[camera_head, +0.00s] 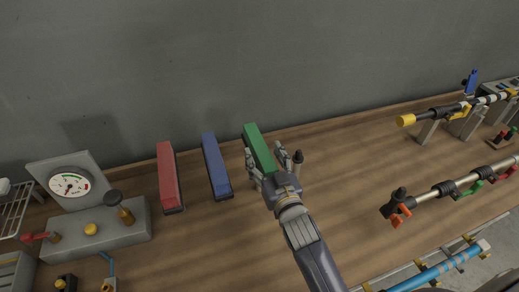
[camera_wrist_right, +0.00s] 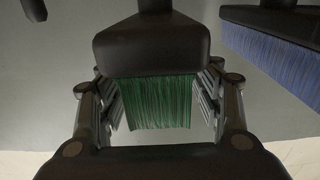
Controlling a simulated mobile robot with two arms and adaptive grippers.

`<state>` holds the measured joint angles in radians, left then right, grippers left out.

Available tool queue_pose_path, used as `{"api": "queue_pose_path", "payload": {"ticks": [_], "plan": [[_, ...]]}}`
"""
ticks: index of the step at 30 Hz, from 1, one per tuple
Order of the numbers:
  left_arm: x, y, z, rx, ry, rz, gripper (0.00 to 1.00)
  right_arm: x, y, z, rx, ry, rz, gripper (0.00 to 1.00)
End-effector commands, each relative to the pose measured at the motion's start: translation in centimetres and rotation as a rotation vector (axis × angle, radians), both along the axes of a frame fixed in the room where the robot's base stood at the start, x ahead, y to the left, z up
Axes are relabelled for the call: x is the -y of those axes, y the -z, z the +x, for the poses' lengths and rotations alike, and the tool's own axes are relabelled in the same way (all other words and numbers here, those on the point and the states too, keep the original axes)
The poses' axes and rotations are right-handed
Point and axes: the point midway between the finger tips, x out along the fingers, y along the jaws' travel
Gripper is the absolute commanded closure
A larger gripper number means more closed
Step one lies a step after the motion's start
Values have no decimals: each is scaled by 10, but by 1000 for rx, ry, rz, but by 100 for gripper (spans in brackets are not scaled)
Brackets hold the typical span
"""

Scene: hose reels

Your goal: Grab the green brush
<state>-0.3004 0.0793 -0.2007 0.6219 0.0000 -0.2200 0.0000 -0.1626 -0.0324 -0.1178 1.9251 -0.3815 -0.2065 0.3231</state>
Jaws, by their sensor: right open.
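The green brush (camera_head: 257,146) lies on the wooden bench near the wall, to the right of a blue one and a red one. My right gripper (camera_head: 274,160) is at its near end, with one finger on each side of it. In the right wrist view, the brush's green bristles (camera_wrist_right: 157,102) and dark head (camera_wrist_right: 150,46) show between the two fingers (camera_wrist_right: 160,105). The fingers are open, and it is hard to tell whether either touches the brush. My left gripper is in neither view.
The blue brush (camera_head: 215,166) is close on the left, and its bristles (camera_wrist_right: 272,62) show in the wrist view. The red brush (camera_head: 168,177) is farther left, then a gauge box (camera_head: 95,225). Hose rods (camera_head: 450,189) lie right.

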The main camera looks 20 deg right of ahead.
Motion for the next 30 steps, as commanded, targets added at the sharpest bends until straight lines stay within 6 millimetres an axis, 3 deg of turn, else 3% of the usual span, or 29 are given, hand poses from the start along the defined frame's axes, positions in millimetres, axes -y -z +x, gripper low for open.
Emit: {"api": "queue_pose_path", "payload": {"ticks": [5,13,14,21,30], "plan": [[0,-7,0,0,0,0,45,0,-1,18,-1,1,0,40],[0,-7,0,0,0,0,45,-1,0,21,0,1,0,40],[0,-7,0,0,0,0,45,-1,0,21,0,1,1,42],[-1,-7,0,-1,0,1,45,-1,0,21,-1,0,0,96],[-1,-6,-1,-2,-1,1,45,-1,-4,21,3,0,0,96]]}}
